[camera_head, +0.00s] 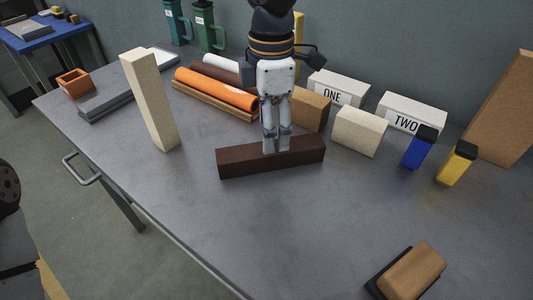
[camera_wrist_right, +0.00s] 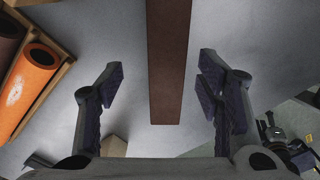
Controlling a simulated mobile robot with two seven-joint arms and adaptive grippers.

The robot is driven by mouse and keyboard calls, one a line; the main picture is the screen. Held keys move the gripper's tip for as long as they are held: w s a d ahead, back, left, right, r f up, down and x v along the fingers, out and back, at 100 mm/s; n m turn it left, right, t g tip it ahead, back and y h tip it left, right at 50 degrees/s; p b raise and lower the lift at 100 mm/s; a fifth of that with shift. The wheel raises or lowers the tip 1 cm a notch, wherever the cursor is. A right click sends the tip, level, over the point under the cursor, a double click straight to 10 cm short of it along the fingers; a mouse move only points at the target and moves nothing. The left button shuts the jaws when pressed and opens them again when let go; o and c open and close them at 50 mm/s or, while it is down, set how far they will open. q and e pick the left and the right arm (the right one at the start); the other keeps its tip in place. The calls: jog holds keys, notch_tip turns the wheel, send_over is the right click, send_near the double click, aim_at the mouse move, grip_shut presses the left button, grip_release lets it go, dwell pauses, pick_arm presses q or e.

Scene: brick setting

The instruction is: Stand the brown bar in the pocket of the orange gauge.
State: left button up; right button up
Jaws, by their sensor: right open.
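The brown bar (camera_head: 240,163) lies flat on the grey table, near the middle of the head view. My right gripper (camera_head: 276,148) points down over the bar. In the right wrist view the bar (camera_wrist_right: 168,65) runs lengthwise between the two open fingers of the right gripper (camera_wrist_right: 162,88), with a gap on both sides. The orange gauge (camera_head: 74,84) is a small open-topped block at the table's far left; its pocket looks empty. My left gripper is not in view.
A tall cream block (camera_head: 150,100) stands upright between the bar and the gauge. A grey tray (camera_head: 115,98) and a wooden rack with rolls (camera_head: 215,90) lie behind. Cream and tan blocks (camera_head: 360,131) stand right of the gripper. The front table area is mostly clear.

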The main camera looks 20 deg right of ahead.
aim_at(271, 155)
jog(key=f, duration=0.6)
jog(key=shift+s+f, duration=0.1)
jog(key=shift+s, duration=0.25)
grip_shut()
